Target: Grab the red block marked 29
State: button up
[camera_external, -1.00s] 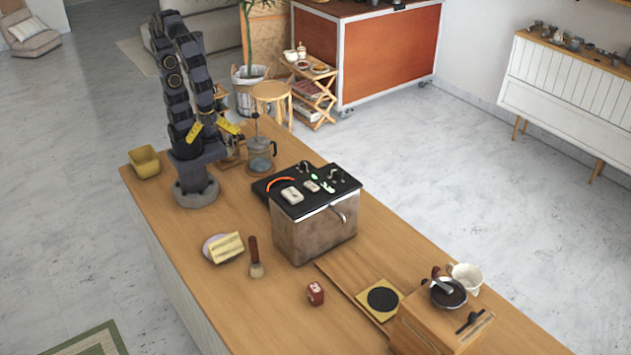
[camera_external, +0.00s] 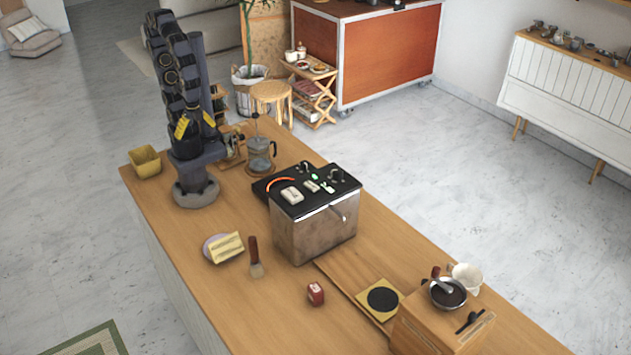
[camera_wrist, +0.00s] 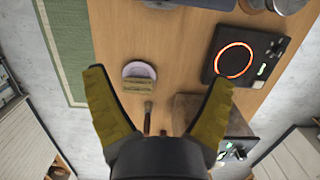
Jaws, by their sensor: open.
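The red block (camera_external: 315,294), a small cube with white marking, sits on the wooden counter in the external view, in front of the metal box. Its number is too small to read. In the wrist view I cannot make it out clearly; the gripper body covers part of the counter. My gripper (camera_external: 195,122) has yellow fingers and is high above the far left end of the counter, well apart from the block. It is open and empty in the wrist view (camera_wrist: 158,78).
A brush (camera_external: 255,258) and a plate (camera_external: 210,255) with a yellowish slab lie left of the block. The metal box (camera_external: 312,235) with its dark top stands behind it. A wooden grinder box (camera_external: 430,330) and a black-and-yellow pad (camera_external: 382,299) are at right. Counter around the block is clear.

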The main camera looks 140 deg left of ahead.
jog(key=n+t+y, duration=0.3)
jog(key=n+t, duration=0.2)
jog(key=n, duration=0.8)
send_over(314, 287)
jog(key=s+d, duration=0.2)
notch_tip(314, 287, down, 16)
jog(key=f, duration=0.2)
jog(key=f+n, duration=0.1)
jog(key=f, duration=0.1)
jog(key=f+n+y, duration=0.1)
jog(key=shift+w+a+f, duration=0.2)
jog(key=shift+w+f, duration=0.05)
jog(key=shift+f, duration=0.05)
jog(key=shift+a+f+g, duration=0.15)
jog(key=shift+f+g, duration=0.15)
jog(key=shift+f, duration=0.35)
jog(key=shift+w+x, duration=0.15)
jog(key=shift+x, duration=1.6)
jog(key=shift+w+x, duration=0.15)
jog(key=shift+x, duration=1.55)
jog(key=c, duration=1.3)
